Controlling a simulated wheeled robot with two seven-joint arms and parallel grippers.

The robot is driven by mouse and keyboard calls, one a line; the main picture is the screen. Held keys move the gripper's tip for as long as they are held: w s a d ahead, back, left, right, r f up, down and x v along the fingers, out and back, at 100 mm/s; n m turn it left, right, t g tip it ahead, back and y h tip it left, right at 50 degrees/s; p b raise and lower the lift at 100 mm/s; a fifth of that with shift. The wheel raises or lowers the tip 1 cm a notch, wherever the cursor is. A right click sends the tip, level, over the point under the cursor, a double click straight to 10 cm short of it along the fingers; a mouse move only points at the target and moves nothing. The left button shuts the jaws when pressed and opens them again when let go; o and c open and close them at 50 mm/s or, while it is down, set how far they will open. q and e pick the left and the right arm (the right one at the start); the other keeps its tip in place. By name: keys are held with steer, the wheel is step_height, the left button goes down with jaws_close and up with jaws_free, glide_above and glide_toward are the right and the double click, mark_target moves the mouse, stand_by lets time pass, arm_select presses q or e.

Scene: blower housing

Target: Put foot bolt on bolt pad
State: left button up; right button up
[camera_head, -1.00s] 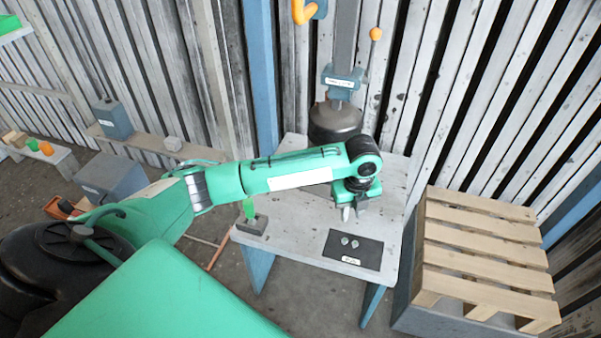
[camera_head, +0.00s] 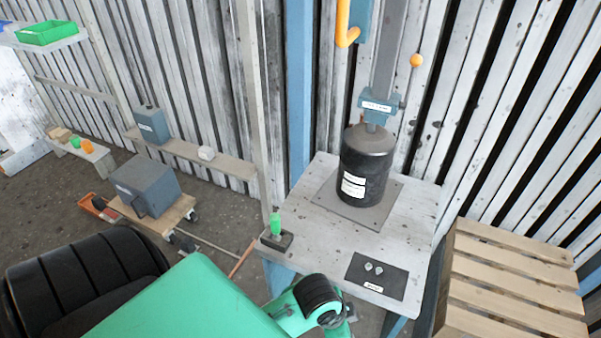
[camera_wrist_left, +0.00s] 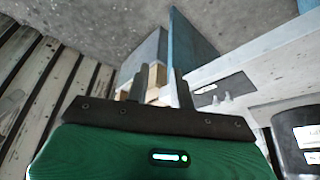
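The dark bolt pad (camera_head: 392,283) lies near the front edge of the workbench, with a white label at its front. Two small pale bolts (camera_head: 373,268) stand close together on it. In the left wrist view, the bolts (camera_wrist_left: 221,99) stick up beside part of the pad (camera_wrist_left: 207,88). My left gripper (camera_wrist_left: 159,85) shows two dark fingers spread apart with nothing visible between them. In the head view, my left arm is low in front of the bench, and its fingertips are hidden. My right gripper is not in view.
The black blower housing (camera_head: 362,180) stands on a plate (camera_head: 330,203) on the workbench (camera_head: 300,207), below a blue clamp (camera_head: 378,105). A wooden pallet (camera_head: 515,285) is at the right.

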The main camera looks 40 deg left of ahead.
arm_select(q)
steer(key=s+a+n+y, duration=0.2)
steer(key=s+a+n, duration=0.4)
steer(key=s+a, duration=0.1)
steer(key=shift+s+f, duration=0.3)
steer(key=shift+f, duration=0.1)
